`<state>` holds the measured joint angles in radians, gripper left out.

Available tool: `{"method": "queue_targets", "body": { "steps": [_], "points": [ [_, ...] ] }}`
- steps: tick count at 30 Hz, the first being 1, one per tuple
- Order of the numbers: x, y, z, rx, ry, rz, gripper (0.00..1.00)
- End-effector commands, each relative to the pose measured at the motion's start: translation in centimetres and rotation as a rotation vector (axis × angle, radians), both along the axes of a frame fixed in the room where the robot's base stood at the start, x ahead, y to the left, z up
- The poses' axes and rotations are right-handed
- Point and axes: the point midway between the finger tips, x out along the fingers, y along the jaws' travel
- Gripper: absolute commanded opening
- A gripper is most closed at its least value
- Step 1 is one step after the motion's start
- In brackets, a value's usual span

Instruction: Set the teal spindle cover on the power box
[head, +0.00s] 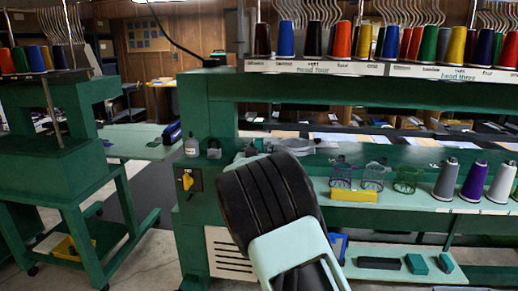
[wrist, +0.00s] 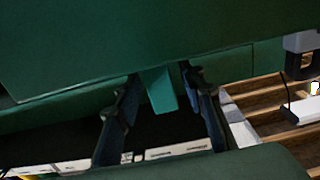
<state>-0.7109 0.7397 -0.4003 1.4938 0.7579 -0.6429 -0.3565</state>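In the wrist view, a small teal piece (wrist: 162,92) sits between the two dark fingers of my gripper (wrist: 160,75). It looks like the spindle cover, but its upper part and the fingertips are hidden by a dark green surface, so contact is unclear. In the head view, my arm hides the gripper. Two teal blocks (head: 416,263) (head: 446,262) lie on the low ledge at right.
The green machine frame (head: 210,110) carries thread cones above and more cones (head: 445,180) on its mid shelf. Wire cups (head: 372,175) and a yellow block (head: 354,195) stand there. A black block (head: 379,262) lies on the low ledge. Floor shows left of the machine.

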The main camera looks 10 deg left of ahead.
Motion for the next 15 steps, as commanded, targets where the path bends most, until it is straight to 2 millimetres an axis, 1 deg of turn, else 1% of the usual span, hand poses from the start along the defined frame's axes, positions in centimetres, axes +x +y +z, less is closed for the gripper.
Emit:
{"method": "queue_targets", "body": {
  "steps": [4,6,7,11,15],
  "points": [
    [0.0,0.0,0.2,0.0,0.0,0.0,0.37],
    [0.0,0.0,0.6,0.0,-0.001,0.0,0.37],
    [-0.2,0.0,0.5,0.001,0.0,0.0,0.37],
    [-1.8,0.2,0.4,0.001,0.0,0.001,0.37],
    [-4.3,0.3,0.4,0.002,0.001,0.002,0.37]
  ]
}}
